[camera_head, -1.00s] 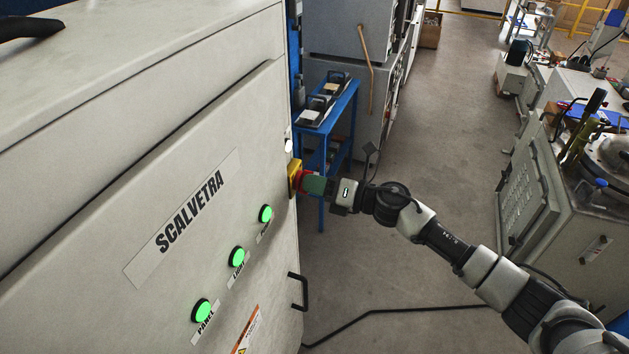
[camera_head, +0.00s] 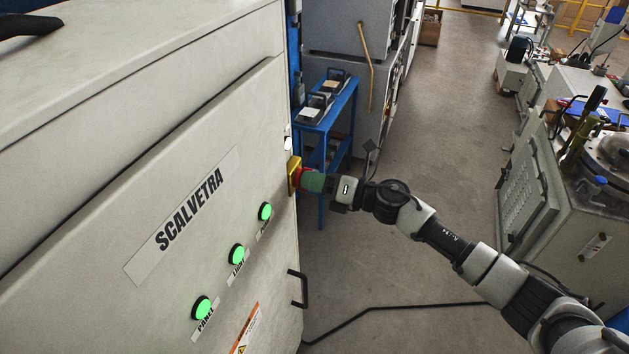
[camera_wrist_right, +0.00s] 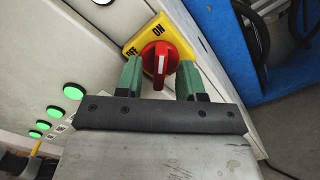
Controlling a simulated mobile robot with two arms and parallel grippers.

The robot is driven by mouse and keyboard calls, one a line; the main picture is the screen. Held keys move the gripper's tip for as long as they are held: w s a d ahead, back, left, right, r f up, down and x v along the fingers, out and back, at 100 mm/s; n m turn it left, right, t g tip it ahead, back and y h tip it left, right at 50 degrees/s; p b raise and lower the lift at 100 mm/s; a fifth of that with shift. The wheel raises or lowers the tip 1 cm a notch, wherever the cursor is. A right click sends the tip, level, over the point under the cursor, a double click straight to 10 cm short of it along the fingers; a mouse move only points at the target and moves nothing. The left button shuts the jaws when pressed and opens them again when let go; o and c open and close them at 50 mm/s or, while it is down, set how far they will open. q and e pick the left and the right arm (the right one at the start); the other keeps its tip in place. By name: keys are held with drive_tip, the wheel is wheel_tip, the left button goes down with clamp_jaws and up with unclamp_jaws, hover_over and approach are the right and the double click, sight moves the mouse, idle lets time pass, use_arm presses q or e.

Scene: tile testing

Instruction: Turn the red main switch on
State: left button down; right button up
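The red main switch (camera_wrist_right: 160,62) is a round red knob with a raised bar and a white mark, on a yellow plate (camera_wrist_right: 186,48) lettered ON and OFF. In the right wrist view the bar stands roughly upright, with ON above it and OFF to the upper left. The yellow plate also shows at the cabinet's right edge in the head view (camera_head: 294,176). My right gripper (camera_wrist_right: 160,78) has its green fingers on either side of the bar, with visible gaps, so it looks open around the switch. In the head view the right gripper (camera_head: 312,182) hides part of the knob. My left gripper is out of view.
The pale SCALVETRA cabinet (camera_head: 150,180) carries green-lit buttons (camera_head: 237,255) and a black handle (camera_head: 298,290). A blue trolley (camera_head: 338,115) stands behind the switch. A black cable (camera_head: 400,308) lies on the floor. Machines stand at the right, beyond open floor.

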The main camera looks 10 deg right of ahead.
drive_tip(key=b+v, duration=0.3)
drive_tip(key=v, duration=0.8)
drive_tip(key=shift+b, duration=0.4)
drive_tip(key=shift+a, duration=0.1)
drive_tip(key=w+d+f+m+t+h, duration=0.15)
drive_tip(key=d+f+m+h, duration=0.25)
drive_tip(key=f+m, duration=0.5)
drive_tip(key=w+d+f+m+t+h, duration=0.1)
drive_tip(key=d+f+m+t+h, duration=0.25)
drive_tip(key=f+m, duration=0.6)
drive_tip(key=s+d+f+m+g+h, duration=0.1)
drive_tip(key=s+f+m+g+h, duration=0.3)
drive_tip(key=f, duration=0.6)
drive_tip(key=s+d+f+m+t+h, duration=0.15)
drive_tip(key=s+f, duration=0.35)
drive_tip(key=f, duration=0.5)
drive_tip(key=s+a+f+m+g+h, duration=0.2)
drive_tip(key=s+f+m+g, duration=0.35)
drive_tip(key=s+f, duration=0.85)
drive_tip(key=s+a+f+m+g, duration=0.2)
drive_tip(key=s, duration=0.6)
drive_tip(key=s+a+f+m+g, duration=0.2)
drive_tip(key=s, duration=0.6)
drive_tip(key=s+a+f+m+g, duration=0.2)
drive_tip(key=s, duration=0.7)
drive_tip(key=shift+f, duration=0.35)
